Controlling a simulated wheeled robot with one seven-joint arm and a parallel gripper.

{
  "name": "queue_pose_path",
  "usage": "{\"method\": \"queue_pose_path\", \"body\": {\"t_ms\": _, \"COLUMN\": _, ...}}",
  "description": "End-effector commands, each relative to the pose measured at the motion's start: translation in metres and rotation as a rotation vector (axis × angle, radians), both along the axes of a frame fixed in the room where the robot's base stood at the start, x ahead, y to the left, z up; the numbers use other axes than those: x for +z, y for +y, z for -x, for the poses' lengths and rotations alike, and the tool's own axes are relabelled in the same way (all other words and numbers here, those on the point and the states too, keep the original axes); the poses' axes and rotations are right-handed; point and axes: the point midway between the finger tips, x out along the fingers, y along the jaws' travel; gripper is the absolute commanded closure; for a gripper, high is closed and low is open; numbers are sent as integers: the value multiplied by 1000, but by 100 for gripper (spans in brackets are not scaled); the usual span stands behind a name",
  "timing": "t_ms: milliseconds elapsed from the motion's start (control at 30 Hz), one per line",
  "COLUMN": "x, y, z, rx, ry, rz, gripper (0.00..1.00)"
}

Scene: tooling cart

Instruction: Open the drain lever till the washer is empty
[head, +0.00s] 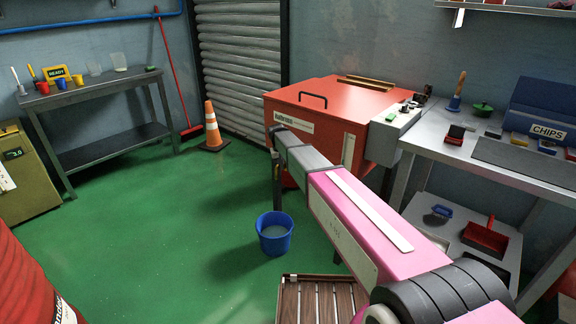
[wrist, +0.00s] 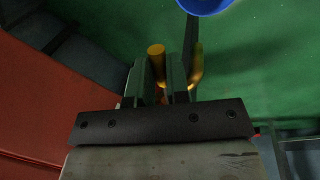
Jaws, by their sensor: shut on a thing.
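The washer is a red box (head: 340,100) with a black handle on its sloping lid; it also fills the left of the wrist view (wrist: 35,95). The drain lever (wrist: 156,50) shows as yellow parts between and beside my fingers in the wrist view. My gripper (wrist: 163,78) is shut on it. In the head view my gripper (head: 277,180) points down at the washer's front left, and the lever is hidden there. A blue bucket (head: 274,238) stands on the floor nearby, with greyish liquid inside. Its rim edge shows in the wrist view (wrist: 205,5). The washer's inside is hidden.
A slatted wooden platform (head: 318,302) lies on the floor in front. A steel bench (head: 450,150) with trays stands right of the washer. An orange cone (head: 212,130) and a dark table (head: 100,97) stand at the back left. Green floor is clear at left.

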Motion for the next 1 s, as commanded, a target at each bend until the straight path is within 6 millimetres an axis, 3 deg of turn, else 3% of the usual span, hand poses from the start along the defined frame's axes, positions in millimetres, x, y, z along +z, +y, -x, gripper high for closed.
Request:
{"method": "queue_pose_path", "body": {"t_ms": 600, "x": 0, "y": 47, "z": -6, "rx": -577, "ry": 1, "rz": 0, "gripper": 100}}
{"method": "queue_pose_path", "body": {"t_ms": 1000, "x": 0, "y": 65, "z": -16, "rx": -840, "ry": 0, "rz": -1, "gripper": 100}}
